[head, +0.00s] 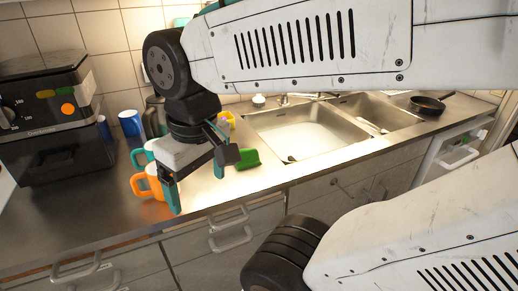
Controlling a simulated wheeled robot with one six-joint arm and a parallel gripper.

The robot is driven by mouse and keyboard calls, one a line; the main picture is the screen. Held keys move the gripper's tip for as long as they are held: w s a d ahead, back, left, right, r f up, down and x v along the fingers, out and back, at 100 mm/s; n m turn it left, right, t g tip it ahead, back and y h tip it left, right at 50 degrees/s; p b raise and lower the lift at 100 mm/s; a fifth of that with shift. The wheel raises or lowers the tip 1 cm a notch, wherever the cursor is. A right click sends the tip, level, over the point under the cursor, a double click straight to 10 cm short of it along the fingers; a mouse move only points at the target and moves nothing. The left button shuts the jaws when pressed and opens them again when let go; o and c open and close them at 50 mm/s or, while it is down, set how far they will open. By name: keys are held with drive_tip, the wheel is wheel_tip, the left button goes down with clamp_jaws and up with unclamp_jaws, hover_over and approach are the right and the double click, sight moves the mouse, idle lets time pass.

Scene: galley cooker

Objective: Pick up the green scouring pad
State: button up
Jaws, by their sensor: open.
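A green item (242,159) that looks like the scouring pad lies on the steel counter, left of the sink in the head view. Its left end is partly hidden by my gripper. My gripper (197,182) is open, with its teal-tipped fingers spread and pointing down over the counter. Nothing shows between the fingers. The pad is just right of the right finger; whether they touch cannot be told.
An orange mug (151,184) and a teal mug (140,155) stand close left of my gripper. A blue cup (130,123), a dark appliance (52,125) and a yellow item (229,118) are behind. A double sink (300,135) and a black pan (428,105) are to the right.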

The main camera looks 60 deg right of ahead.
drive_tip(key=shift+o, duration=0.9)
drive_tip(key=w+d+m, duration=0.2)
drive_tip(key=w+d, duration=0.6)
drive_tip(key=shift+f+m+g, duration=0.3)
drive_tip(key=m, duration=0.4)
hover_over(247, 150)
drive_tip(key=shift+g, duration=0.3)
drive_tip(key=f, duration=0.8)
drive_tip(key=shift+w+f, duration=0.1)
drive_tip(key=shift+w, duration=0.15)
drive_tip(key=f, duration=0.7)
drive_tip(key=shift+s, duration=0.2)
drive_tip(key=shift+f, duration=0.3)
drive_tip(key=c, duration=1)
